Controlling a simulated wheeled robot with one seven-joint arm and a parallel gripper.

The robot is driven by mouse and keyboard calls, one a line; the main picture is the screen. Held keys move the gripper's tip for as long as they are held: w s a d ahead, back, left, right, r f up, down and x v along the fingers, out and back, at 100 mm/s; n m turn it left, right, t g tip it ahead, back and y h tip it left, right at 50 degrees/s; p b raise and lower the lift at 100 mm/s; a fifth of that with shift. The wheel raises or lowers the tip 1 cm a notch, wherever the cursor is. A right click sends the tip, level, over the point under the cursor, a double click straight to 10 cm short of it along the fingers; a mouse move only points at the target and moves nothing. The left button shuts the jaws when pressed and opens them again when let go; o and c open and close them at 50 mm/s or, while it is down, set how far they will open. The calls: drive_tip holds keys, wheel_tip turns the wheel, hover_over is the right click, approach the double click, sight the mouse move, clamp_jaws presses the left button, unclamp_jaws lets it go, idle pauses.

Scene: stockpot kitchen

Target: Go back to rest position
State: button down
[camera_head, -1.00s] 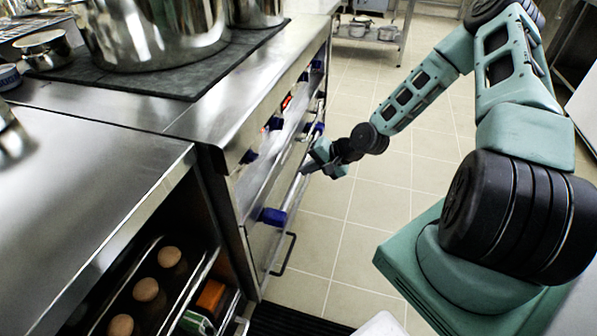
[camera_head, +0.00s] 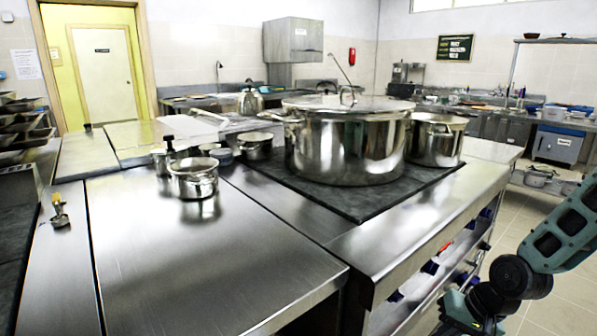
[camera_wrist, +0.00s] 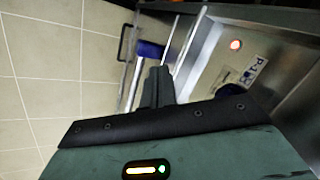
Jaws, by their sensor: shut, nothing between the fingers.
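My gripper (camera_head: 462,308) is at the bottom right of the head view, low beside the front of the steel stove (camera_head: 420,245). It is partly cut off by the picture's edge there. In the wrist view my gripper's dark fingers (camera_wrist: 158,84) are together with nothing between them. Past the fingertips are a metal rail (camera_wrist: 178,45) with a blue end bracket (camera_wrist: 150,50) and the stove's front panel with a lit red lamp (camera_wrist: 236,44). I cannot tell whether the fingers touch the rail.
A large lidded stockpot (camera_head: 345,145) stands on the dark cooktop (camera_head: 350,200), with a smaller pot (camera_head: 436,140) to its right. Small saucepans (camera_head: 193,180) stand on the left. The front steel counter (camera_head: 190,260) is mostly bare. Tiled floor (camera_head: 560,300) is free at right.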

drive_tip(key=s+a+r+n+g+h, duration=0.1)
drive_tip(key=s+a+r+n+h, duration=0.1)
drive_tip(key=s+a+r+n, duration=0.55)
drive_tip(key=s+a+r+n+g+h, duration=0.15)
drive_tip(key=s+a+r+n, duration=0.25)
drive_tip(key=s+a+r, duration=0.65)
drive_tip(key=s+d+r+p, duration=0.1)
drive_tip(key=s+r+p, duration=0.2)
drive_tip(key=r+p, duration=1)
drive_tip(key=shift+d+r, duration=0.15)
drive_tip(key=shift+d, duration=0.25)
